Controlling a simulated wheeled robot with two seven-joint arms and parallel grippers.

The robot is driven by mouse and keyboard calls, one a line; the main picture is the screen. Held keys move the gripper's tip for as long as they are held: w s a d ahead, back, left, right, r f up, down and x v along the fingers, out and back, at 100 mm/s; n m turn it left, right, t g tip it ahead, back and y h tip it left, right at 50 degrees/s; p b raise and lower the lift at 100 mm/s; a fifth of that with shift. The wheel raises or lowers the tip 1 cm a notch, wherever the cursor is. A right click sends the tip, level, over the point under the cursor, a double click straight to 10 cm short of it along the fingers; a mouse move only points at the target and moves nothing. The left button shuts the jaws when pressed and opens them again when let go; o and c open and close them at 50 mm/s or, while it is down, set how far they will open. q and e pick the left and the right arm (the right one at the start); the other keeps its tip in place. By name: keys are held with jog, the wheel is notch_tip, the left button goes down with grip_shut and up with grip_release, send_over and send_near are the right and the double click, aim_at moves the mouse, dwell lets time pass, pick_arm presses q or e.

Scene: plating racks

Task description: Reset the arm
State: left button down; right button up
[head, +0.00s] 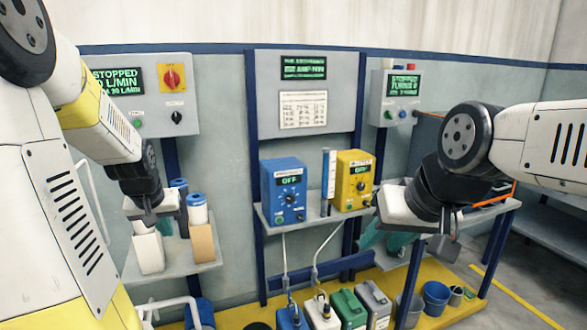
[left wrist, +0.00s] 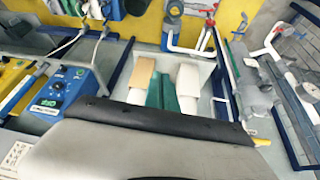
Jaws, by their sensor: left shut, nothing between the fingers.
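My right gripper (head: 384,238) is at the right in the head view, in front of the rack. Its teal fingers show only partly below the wrist, so its opening is unclear. A white block (head: 149,254) and a tan block (head: 203,244) stand on the small shelf close to my left gripper, with blue-capped white cylinders (head: 197,212) behind.
A blue box (head: 285,190) and a yellow box (head: 354,178), both reading OFF, stand on the middle shelf. Control panels (head: 139,95) hang on the wall. Several jugs (head: 347,307) and buckets (head: 436,297) stand on the yellow floor platform. A side bench is at the far right.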

pick_arm(q)
jog(key=s+d+r+m+h, duration=0.1)
jog(key=s+d+r, duration=0.4)
jog(key=s+d, duration=0.3)
jog(key=s+d+r+m+t+h, duration=0.1)
jog(key=s+d+r+m+h, duration=0.1)
jog(key=s+d+r, duration=0.3)
jog(key=s+d, duration=0.4)
jog(key=d, duration=0.1)
jog(key=shift+s+d+m, duration=0.15)
jog(key=shift+d+m, duration=0.15)
jog(key=shift+d, duration=0.1)
